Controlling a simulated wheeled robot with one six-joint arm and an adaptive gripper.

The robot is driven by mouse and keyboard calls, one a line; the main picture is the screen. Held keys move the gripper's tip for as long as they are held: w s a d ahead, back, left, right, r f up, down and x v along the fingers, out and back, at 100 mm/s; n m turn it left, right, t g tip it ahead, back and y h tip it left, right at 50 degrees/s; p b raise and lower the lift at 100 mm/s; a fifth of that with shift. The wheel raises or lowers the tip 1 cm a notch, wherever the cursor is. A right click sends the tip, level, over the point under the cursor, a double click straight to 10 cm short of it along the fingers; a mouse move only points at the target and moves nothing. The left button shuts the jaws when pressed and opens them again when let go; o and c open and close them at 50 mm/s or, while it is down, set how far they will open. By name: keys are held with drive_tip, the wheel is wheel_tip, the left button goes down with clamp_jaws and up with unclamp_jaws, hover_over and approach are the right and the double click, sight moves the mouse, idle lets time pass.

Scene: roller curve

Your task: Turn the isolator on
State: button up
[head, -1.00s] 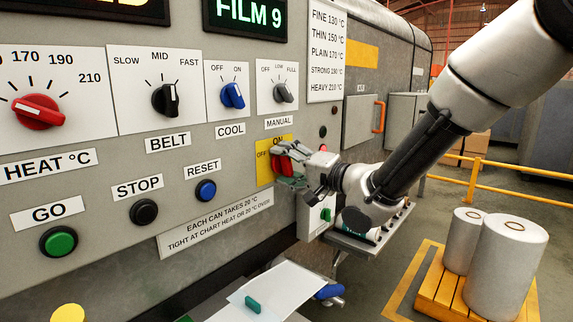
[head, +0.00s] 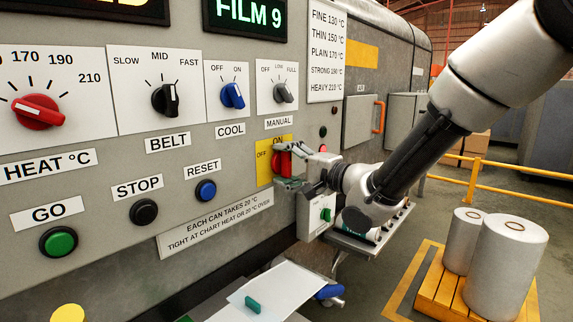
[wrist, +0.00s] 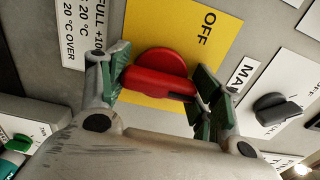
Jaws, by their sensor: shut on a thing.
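The isolator is a red rotary knob (head: 283,161) on a yellow plate (head: 264,171) marked OFF at its left and ON at its top. In the head view its red handle looks close to upright, towards ON. In the wrist view the red knob (wrist: 158,66) sits between my green-padded fingers, with the yellow plate (wrist: 190,30) and the word OFF behind it. My gripper (head: 286,167) is shut on the knob, with one finger at each end of the handle (wrist: 160,84). My fingers hide part of the plate.
The cool knob (head: 232,95) and manual knob (head: 283,93) are above; the reset button (head: 206,190) is lower left. A yellow rail (head: 500,170) and wrapped rolls (head: 507,258) stand at right.

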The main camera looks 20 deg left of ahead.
drive_tip(key=o, duration=1)
drive_tip(key=shift+d, duration=0.15)
drive_tip(key=v, duration=1.1)
drive_tip(key=shift+s+d+f, duration=0.1)
drive_tip(key=shift+s+d, duration=0.15)
drive_tip(key=shift+d, duration=0.05)
